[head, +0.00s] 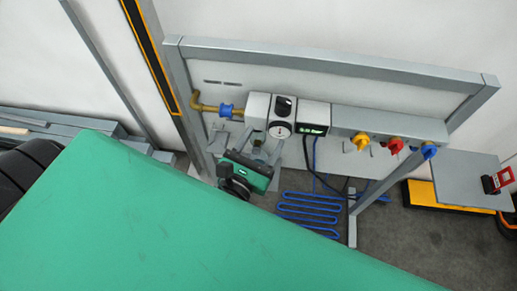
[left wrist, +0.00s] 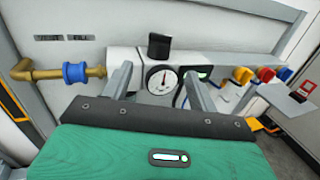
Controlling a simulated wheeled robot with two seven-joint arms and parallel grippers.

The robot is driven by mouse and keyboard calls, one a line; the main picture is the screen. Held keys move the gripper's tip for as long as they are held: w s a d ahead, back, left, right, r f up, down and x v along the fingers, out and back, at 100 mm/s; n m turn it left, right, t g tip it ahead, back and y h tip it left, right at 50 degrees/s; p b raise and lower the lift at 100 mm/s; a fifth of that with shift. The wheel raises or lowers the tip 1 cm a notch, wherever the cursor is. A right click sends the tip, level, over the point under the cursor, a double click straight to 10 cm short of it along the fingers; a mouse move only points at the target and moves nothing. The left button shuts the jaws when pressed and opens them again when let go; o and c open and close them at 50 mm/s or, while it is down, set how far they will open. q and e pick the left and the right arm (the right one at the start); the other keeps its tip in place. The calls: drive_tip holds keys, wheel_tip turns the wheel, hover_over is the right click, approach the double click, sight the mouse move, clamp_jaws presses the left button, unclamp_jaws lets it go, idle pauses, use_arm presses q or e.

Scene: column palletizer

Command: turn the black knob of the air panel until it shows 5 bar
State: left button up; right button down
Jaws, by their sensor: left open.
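The black knob (head: 283,105) sits on top of a light grey regulator block on the air panel, above a round white gauge (head: 279,129). In the left wrist view the knob (left wrist: 159,46) stands upright, and the gauge (left wrist: 162,79) has a needle pointing roughly up; its numbers are too small to read. A small display (head: 312,129) with green digits sits right of the gauge, also unreadable. My left gripper (head: 262,141) is open and empty, below and in front of the knob. In the wrist view its fingers flank the gauge, apart from the knob. My right gripper is not in view.
A brass pipe with a blue valve (head: 225,110) lies left of the block. Yellow (head: 360,142), red (head: 394,146) and blue (head: 429,151) knobs sit to the right. A grey frame (head: 330,63) surrounds the panel; blue tubing (head: 308,212) hangs below.

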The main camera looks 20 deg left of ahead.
use_arm(q)
drive_tip(key=shift+s, duration=0.8)
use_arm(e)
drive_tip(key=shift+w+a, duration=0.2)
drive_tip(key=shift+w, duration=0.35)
use_arm(q)
drive_tip(key=shift+r, duration=0.1)
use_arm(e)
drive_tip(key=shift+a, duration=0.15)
